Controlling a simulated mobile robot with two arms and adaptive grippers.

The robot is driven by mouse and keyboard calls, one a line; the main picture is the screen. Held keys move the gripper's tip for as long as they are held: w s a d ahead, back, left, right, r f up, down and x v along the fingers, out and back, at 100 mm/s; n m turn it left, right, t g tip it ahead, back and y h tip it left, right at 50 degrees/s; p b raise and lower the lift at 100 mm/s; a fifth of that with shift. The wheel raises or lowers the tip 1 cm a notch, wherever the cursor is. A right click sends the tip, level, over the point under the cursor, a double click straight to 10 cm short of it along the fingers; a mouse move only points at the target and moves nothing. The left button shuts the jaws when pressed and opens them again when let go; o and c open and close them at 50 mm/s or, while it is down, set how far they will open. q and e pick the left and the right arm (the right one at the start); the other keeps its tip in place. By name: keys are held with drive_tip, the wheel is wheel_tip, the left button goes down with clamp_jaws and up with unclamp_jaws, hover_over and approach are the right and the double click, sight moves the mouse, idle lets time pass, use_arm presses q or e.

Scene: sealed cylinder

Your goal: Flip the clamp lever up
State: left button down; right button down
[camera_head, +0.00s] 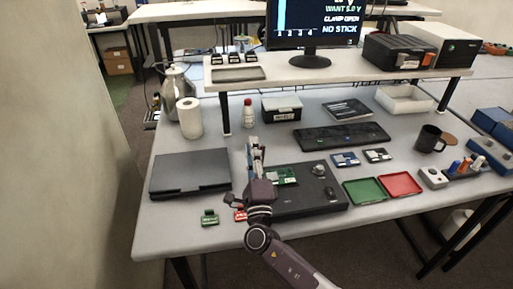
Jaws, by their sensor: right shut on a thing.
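The black fixture base (312,201) lies flat at the front middle of the table. A green circuit board (287,177) sits at its left part, with a small grey knob-like part to the right. My right gripper (254,150) comes in from the lower right and stands over the left edge of the base. Its fingers look closed on a small part, which seems to be the clamp lever; the fingers hide it, so its angle cannot be told. The monitor (312,23) reads "CLAMP OPEN" and "NO STICK". My left gripper is not in view.
A closed black laptop-like case (190,173) lies left of the gripper. A small green board (209,217) and a red part (240,215) lie near the front edge. Green (365,190) and red (400,183) trays lie to the right, with a keyboard (341,137) behind.

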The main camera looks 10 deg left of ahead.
drive_tip(key=shift+s+a+f, duration=0.1)
drive_tip(key=shift+f, duration=0.25)
drive_tip(key=c, duration=1.9)
unclamp_jaws()
drive_tip(key=shift+o, duration=0.8)
drive_tip(key=shift+r, duration=0.15)
drive_tip(key=v, duration=1.2)
